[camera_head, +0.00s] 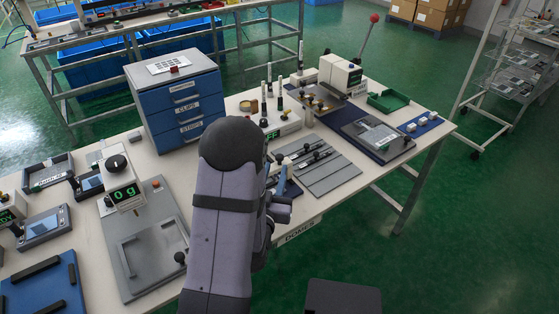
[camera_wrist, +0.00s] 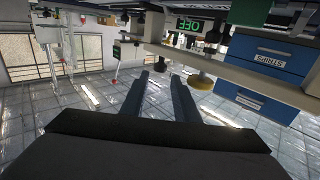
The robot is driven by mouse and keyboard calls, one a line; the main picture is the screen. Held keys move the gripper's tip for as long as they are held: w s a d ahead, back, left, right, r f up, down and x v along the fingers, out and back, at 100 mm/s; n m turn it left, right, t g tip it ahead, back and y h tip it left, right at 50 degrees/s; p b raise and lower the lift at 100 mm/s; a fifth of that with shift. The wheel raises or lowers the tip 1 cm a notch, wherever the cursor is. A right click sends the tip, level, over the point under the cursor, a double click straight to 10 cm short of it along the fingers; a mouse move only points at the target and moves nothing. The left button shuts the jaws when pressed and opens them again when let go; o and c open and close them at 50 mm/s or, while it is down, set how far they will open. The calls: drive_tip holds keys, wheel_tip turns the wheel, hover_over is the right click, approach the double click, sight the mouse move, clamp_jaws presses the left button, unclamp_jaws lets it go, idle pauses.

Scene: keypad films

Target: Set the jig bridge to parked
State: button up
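No part is labelled as the jig bridge, so I cannot tell for certain which it is. A likely candidate is the grey slatted fixture (camera_head: 325,168) with dark bars and black knobs, right of my gripper in the head view. My gripper (camera_head: 282,186) is partly hidden behind my arm, over the front of the bench beside this fixture. In the wrist view my gripper's two dark fingers (camera_wrist: 166,85) stand apart with nothing between them. That view is upside down and does not clearly show the fixture.
A blue drawer cabinet (camera_head: 178,101) stands at the back. A unit with a green display (camera_head: 273,134) and upright posts is behind my gripper. A grey plate on a blue mat (camera_head: 378,138) and a green tray (camera_head: 388,101) lie right. A scale (camera_head: 150,240) is left.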

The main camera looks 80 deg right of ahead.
sight(278, 159)
drive_tip(key=shift+d, duration=0.15)
drive_tip(key=shift+d, duration=3.55)
clamp_jaws()
